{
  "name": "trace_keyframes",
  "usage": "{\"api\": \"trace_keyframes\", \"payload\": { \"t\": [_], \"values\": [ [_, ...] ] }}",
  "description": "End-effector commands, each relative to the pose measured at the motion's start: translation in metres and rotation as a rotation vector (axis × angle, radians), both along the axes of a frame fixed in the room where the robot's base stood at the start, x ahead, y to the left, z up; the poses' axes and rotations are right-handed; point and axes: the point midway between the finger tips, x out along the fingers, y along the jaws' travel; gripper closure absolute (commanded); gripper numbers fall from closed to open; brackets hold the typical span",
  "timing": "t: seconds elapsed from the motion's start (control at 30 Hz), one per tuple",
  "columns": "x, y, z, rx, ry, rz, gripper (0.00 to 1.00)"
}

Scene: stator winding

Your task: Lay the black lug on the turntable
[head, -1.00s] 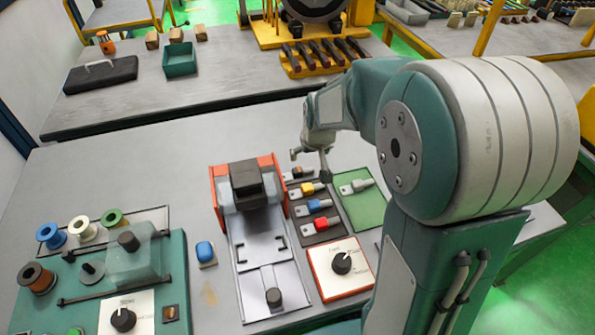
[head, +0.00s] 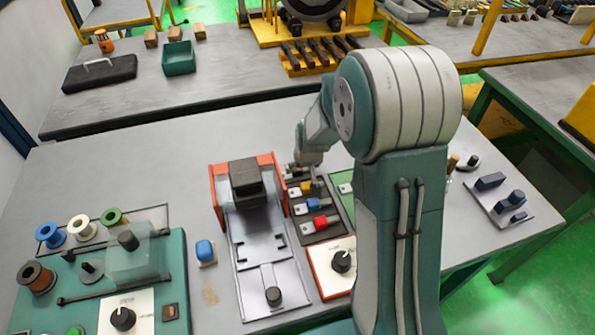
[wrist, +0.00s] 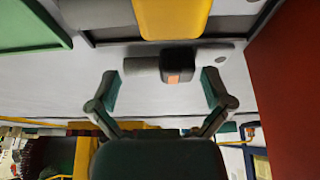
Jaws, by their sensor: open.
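The black lug, a grey metal lug with a black collar (wrist: 175,67), lies at the far end of a dark board (head: 342,214). In the head view my gripper (head: 297,168) covers most of it. In the wrist view my gripper (wrist: 160,80) is open, with one finger at each side near the lug's two ends. No grip on the lug shows. The yellow lug (head: 307,188) lies beside it, then the blue (head: 313,205) and red (head: 320,222) ones. A pale round disc (head: 466,162) at the right may be the turntable; I cannot tell for sure.
A red-sided fixture (head: 216,190) stands just left of the board. A green pad (head: 345,188) at its right is mostly hidden by my arm. A knob panel (head: 325,268) lies in front. A tray of blue blocks (head: 500,212) is at the right. Bench behind my gripper is clear.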

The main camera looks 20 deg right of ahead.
Motion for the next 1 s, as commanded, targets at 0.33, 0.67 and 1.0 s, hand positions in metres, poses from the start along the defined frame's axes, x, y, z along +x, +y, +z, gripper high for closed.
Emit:
{"api": "trace_keyframes", "payload": {
  "t": [0.33,0.67,1.0],
  "values": [
    [0.000,0.000,0.000,0.000,0.000,0.000,0.62],
    [0.000,0.000,0.006,0.000,-0.001,0.001,0.70],
    [0.001,0.000,0.061,0.000,-0.006,0.001,0.70]
  ]
}}
